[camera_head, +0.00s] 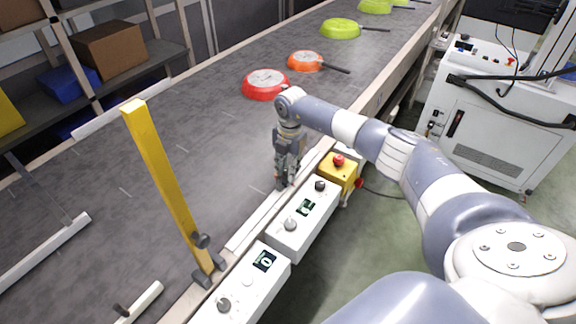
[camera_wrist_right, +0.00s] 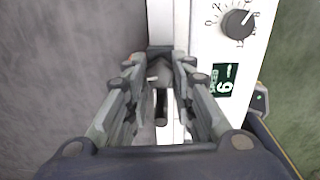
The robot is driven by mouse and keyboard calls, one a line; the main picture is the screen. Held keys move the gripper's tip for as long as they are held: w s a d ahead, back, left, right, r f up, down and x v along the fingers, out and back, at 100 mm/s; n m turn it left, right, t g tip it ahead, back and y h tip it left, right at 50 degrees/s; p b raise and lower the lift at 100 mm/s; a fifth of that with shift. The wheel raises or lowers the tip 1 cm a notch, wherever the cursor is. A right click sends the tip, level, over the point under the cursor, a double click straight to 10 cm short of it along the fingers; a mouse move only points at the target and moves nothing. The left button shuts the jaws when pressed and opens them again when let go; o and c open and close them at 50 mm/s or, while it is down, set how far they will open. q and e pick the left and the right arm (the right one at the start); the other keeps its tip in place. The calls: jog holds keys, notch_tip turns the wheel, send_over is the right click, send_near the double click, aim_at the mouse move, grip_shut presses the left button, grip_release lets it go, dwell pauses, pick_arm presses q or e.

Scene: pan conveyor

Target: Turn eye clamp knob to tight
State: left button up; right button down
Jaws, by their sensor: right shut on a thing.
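My right gripper (camera_head: 286,184) points down at the near edge of the conveyor, beside the control boxes. In the right wrist view its fingers (camera_wrist_right: 160,70) are closed around a small dark grey part, the eye clamp knob (camera_wrist_right: 159,74). The fingers hide most of the knob, and I cannot read its turn angle. A dark upright stub (camera_wrist_right: 161,106) shows just below it in that view. In the head view the knob is hidden by the gripper. My left gripper is not in view.
A yellow post (camera_head: 160,180) with dark clamps stands on the near rail. White control boxes (camera_head: 290,240) with dials and a yellow box with a red button (camera_head: 338,160) line the edge. Red (camera_head: 265,86), orange (camera_head: 305,61) and green pans (camera_head: 341,28) lie farther along the belt.

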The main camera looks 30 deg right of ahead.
jog(key=shift+m, duration=0.4)
jog(key=c, duration=1.3)
grip_release()
jog(key=r, duration=1.2)
jog(key=shift+s, duration=0.25)
